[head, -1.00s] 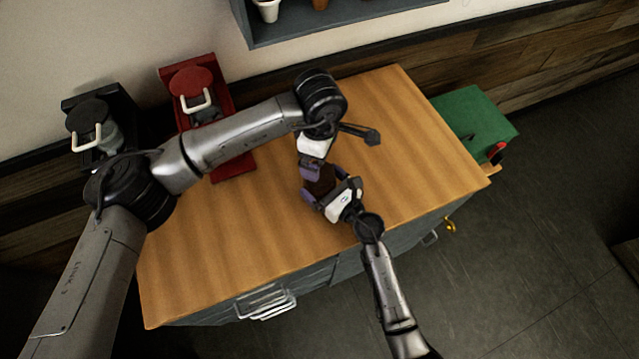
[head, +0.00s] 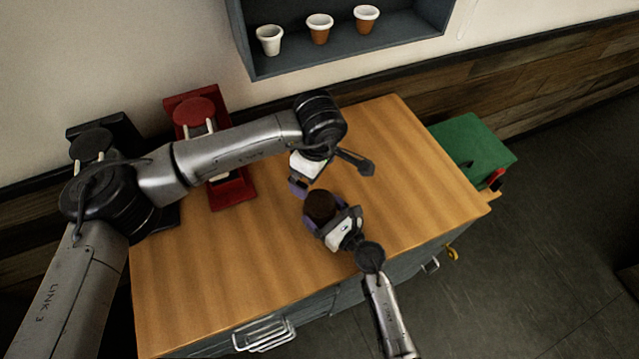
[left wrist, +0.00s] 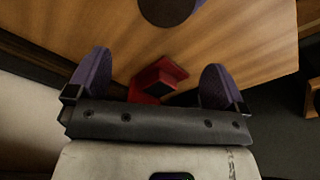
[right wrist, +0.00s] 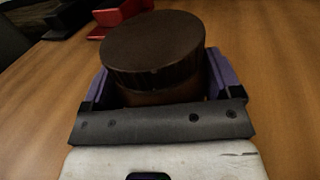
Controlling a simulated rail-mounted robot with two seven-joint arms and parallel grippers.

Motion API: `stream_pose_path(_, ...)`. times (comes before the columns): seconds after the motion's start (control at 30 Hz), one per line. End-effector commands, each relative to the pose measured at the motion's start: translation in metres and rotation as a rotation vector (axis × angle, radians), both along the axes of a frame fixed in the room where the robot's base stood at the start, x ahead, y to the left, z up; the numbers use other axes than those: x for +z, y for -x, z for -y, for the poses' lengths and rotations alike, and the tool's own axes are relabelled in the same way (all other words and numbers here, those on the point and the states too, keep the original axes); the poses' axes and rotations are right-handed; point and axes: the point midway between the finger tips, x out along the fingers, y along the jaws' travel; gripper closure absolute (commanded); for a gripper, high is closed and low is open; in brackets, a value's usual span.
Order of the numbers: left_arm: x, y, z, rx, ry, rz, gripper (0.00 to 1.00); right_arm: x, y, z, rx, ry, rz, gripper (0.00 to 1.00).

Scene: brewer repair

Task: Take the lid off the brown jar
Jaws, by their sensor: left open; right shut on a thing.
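The brown jar stands between my right gripper's purple fingers, with its dark brown lid (head: 320,203) on top. In the right wrist view the round lid (right wrist: 153,45) sits on the brown jar body (right wrist: 178,92), most of which is hidden by the lid and fingers. My right gripper (head: 326,216) is shut on the jar body, below the lid. The dark lid (left wrist: 168,8) shows at the top edge of the left wrist view, beyond the open fingers.
The wooden counter (head: 215,275) is clear around the jar. A red brewer (head: 232,190) and a black brewer (head: 95,140) stand at the left. A green box (head: 470,145) is at the right end. A wall shelf (head: 340,55) holds three cups.

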Motion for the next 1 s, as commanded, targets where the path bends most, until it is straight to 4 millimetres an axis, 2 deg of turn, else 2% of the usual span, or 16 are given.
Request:
stream_pose_path(0.2, -0.014, 0.008, 0.003, -0.445, 0.001, -0.072, 0.02, 0.0, 0.0, 0.0, 0.0, -0.001, 0.0, 0.82)
stream_pose_path(0.5, -0.016, 0.012, 0.011, -0.993, 0.032, -0.105, 0.02, 0.0, 0.0, 0.0, 0.0, -0.001, 0.0, 0.82)
stream_pose_path(0.73, -0.016, 0.012, 0.014, -1.262, 0.033, -0.104, 0.02, 0.0, 0.0, 0.0, 0.0, -0.001, -0.001, 0.82)
stream_pose_path(1.0, -0.023, 0.012, 0.014, -1.384, 0.027, -0.108, 0.02, 0.0, 0.0, 0.0, 0.0, -0.001, -0.001, 0.82)
